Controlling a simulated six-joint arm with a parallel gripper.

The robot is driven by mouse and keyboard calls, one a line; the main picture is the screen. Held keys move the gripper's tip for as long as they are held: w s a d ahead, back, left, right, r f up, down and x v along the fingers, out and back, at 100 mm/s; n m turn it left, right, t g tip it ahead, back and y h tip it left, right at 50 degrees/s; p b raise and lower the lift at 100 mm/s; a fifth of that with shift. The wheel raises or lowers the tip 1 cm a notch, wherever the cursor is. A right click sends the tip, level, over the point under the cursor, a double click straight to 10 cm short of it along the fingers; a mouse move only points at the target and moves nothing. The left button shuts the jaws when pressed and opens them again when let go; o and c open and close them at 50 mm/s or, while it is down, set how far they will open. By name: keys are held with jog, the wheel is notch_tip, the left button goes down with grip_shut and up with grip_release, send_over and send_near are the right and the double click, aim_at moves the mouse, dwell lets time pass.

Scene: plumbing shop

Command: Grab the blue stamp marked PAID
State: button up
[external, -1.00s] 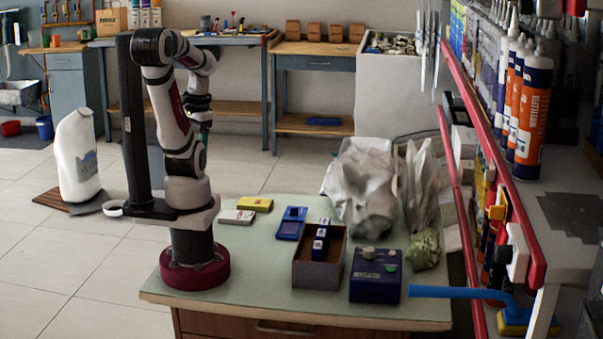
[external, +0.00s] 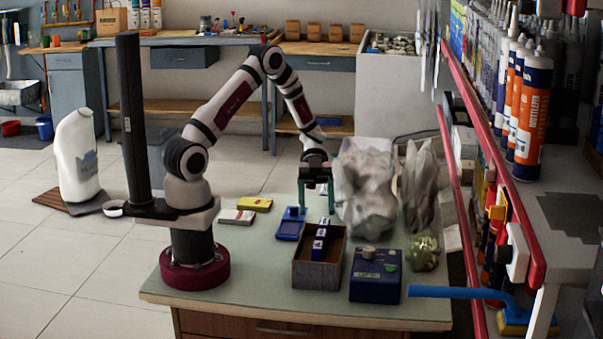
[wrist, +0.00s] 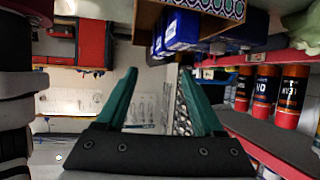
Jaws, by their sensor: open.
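Blue stamps with white labels (external: 320,243) stand in an open brown box (external: 306,274) on the green table. The lettering is too small to read, so I cannot tell which one says PAID. In the wrist view, blue blocks (wrist: 183,30) that look like these stamps show at the top, beside a brown wall. My gripper (external: 316,208) points down behind the box, its teal fingers apart and empty. The fingertips (wrist: 158,72) also show wide apart in the wrist view, with nothing between them.
A crumpled pale bag (external: 365,195) stands close to the right of my gripper. A blue box with knobs (external: 376,276) is right of the brown box. A blue pad (external: 290,224) and a yellow packet (external: 254,204) lie to the left. The table's front left is clear.

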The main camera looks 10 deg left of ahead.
aim_at(318, 244)
jog(key=x, duration=0.6)
jog(key=r+x, duration=0.1)
jog(key=x, duration=0.3)
jog(key=shift+s+a+f, duration=0.1)
jog(key=shift+s, duration=0.25)
grip_shut()
